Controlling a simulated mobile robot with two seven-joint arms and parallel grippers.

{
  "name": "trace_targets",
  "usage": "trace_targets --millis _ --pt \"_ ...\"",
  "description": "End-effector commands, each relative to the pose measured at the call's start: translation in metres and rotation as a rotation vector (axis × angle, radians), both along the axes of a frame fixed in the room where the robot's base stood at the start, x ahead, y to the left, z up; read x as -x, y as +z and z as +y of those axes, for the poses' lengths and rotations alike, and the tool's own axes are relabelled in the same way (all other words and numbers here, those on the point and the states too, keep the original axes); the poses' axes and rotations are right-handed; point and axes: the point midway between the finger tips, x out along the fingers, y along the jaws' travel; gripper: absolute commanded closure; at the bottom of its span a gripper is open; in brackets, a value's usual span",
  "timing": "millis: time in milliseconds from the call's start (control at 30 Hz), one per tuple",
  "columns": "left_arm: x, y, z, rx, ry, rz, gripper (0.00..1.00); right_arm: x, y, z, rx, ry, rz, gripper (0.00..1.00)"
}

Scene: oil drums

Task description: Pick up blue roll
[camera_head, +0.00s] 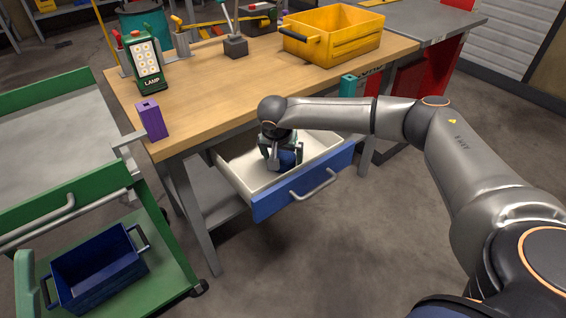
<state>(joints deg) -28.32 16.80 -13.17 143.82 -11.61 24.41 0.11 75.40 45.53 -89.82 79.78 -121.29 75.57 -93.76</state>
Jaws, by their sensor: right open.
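The blue roll (288,158) is in the open drawer (237,170) under the workbench top, partly hidden by my right gripper. My right gripper (281,164) reaches down into the drawer, and its open fingers are around or just above the roll. I cannot tell whether the fingers touch it. The drawer has a pale inside and a blue front with a grey handle. My left gripper is not in view.
The wooden workbench (215,95) holds a green lamp (147,65), a purple block (152,119) and a yellow crate (333,35). A green cart (70,205) with a dark blue bin (97,268) stands at left. The floor in front of the drawer is clear.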

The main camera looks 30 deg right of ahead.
Motion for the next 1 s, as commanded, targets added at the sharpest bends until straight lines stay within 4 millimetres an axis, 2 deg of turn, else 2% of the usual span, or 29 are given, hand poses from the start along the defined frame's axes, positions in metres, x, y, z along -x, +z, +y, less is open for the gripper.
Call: trace_targets --millis 133,800,1000 --pt "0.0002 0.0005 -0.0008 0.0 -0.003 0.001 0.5 0.0001 0.0006 0.0002 0.0 0.0 0.0 0.01" --pt "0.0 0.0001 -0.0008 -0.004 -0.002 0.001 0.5 0.0001 0.001 0.0001 0.0 0.0 0.0 0.77" --pt "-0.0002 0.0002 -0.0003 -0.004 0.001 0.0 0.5 -0.0002 0.0015 0.0001 0.0 -0.001 -0.002 0.79"
